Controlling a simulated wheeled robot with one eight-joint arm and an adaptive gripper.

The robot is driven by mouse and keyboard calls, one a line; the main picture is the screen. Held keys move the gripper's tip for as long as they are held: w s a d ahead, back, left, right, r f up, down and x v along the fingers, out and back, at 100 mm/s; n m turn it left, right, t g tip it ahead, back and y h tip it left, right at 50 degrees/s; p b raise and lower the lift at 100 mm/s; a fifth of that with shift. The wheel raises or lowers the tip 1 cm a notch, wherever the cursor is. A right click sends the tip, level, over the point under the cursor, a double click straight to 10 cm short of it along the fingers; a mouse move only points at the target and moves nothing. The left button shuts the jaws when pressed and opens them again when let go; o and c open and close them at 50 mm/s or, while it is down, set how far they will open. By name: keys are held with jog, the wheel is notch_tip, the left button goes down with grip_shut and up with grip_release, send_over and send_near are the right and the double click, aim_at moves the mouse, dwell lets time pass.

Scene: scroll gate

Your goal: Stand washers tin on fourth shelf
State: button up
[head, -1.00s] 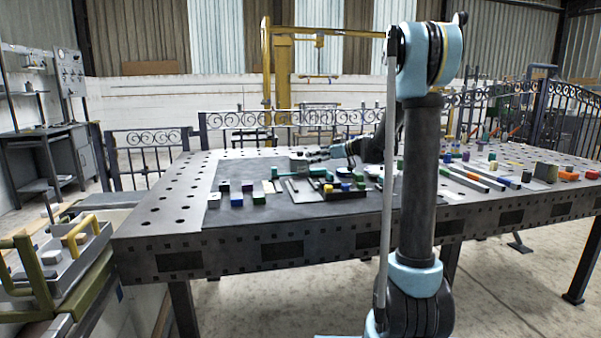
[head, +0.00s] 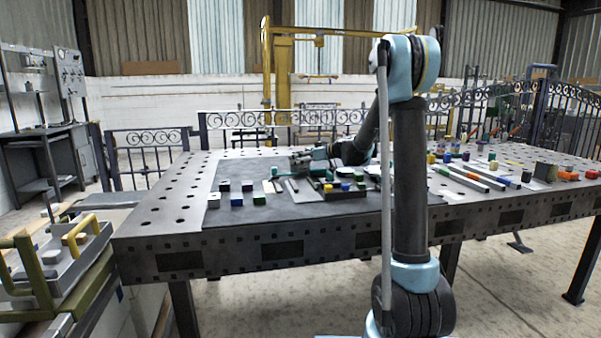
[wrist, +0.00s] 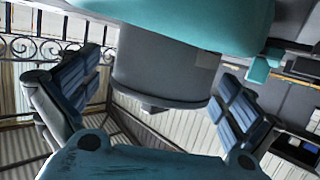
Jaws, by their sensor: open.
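My gripper (head: 303,163) is low over the far middle of the table in the head view, small and partly merged with the dark things around it. In the wrist view its two ribbed fingers (wrist: 155,95) stand wide apart. A dark grey rounded body (wrist: 165,70) under a broad teal part (wrist: 195,18) shows between and beyond the fingertips. I cannot tell whether this is the washers tin, and no grip on it shows. I cannot pick out the tin or the fourth shelf for certain in the head view.
The large dark table (head: 165,212) carries several small coloured blocks at its front left, including a green one (head: 259,198). More blocks and long bars (head: 470,178) lie on the right. A scrolled metal fence (head: 150,145) runs behind. The table's left end is clear.

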jog(key=shift+c, duration=0.2)
jog(key=c, duration=1.6)
jog(key=shift+r, duration=5.05)
